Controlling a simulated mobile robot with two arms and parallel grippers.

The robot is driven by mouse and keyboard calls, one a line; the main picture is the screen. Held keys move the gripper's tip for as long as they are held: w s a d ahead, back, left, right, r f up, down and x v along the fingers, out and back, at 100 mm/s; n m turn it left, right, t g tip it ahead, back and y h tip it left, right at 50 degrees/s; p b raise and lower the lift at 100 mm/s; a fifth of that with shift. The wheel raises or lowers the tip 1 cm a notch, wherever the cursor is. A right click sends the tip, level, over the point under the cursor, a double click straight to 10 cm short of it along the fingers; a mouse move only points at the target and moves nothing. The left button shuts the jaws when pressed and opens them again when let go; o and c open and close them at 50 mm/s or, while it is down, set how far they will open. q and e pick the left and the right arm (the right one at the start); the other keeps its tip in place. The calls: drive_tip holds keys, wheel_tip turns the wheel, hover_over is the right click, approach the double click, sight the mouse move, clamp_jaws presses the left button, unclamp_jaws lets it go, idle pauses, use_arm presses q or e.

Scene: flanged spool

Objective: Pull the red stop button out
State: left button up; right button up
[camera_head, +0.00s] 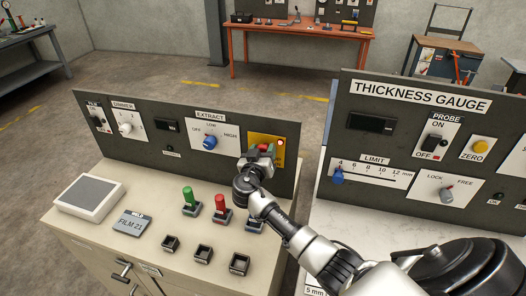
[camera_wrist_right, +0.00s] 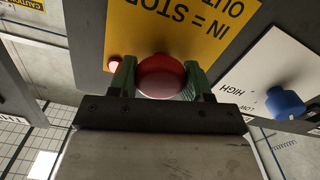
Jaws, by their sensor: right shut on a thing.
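The red stop button (camera_wrist_right: 160,77) is a round red knob on a yellow plate (camera_wrist_right: 190,35) marked "IN = STOP" and "OUT". The plate also shows in the head view (camera_head: 254,139), at the right end of the dark upright panel, where my gripper mostly hides the button. My right gripper (camera_wrist_right: 160,82) is shut on the button, with one green-padded finger on each side of it. It reaches the panel from the front in the head view (camera_head: 263,152). How far the button stands out from its plate cannot be told. My left gripper is not in view.
A small red lamp (camera_head: 282,143) sits beside the button. The blue EXTRACT knob (camera_head: 210,142) is to its left. Green (camera_head: 189,196) and red (camera_head: 220,204) upright pegs stand on the bench below. The thickness gauge panel (camera_head: 415,130) stands to the right.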

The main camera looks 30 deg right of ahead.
drive_tip(key=shift+s+a+f+b, duration=0.25)
drive_tip(key=shift+s+a+b, duration=0.15)
drive_tip(key=shift+b, duration=0.45)
drive_tip(key=shift+c, duration=0.2)
drive_tip(key=shift+s+a+r, duration=0.1)
drive_tip(key=shift+a+r, duration=0.05)
drive_tip(key=shift+a, duration=0.1)
drive_tip(key=o, duration=0.9)
drive_tip(key=shift+c, duration=0.2)
drive_tip(key=o, duration=0.4)
drive_tip(key=shift+s+a+r, duration=0.1)
drive_tip(key=shift+s+r, duration=0.05)
drive_tip(key=b+v, duration=0.3)
drive_tip(key=v, duration=0.7)
drive_tip(key=shift+s+a+b, duration=0.25)
drive_tip(key=shift+s+b, duration=0.1)
drive_tip(key=shift+b, duration=0.05)
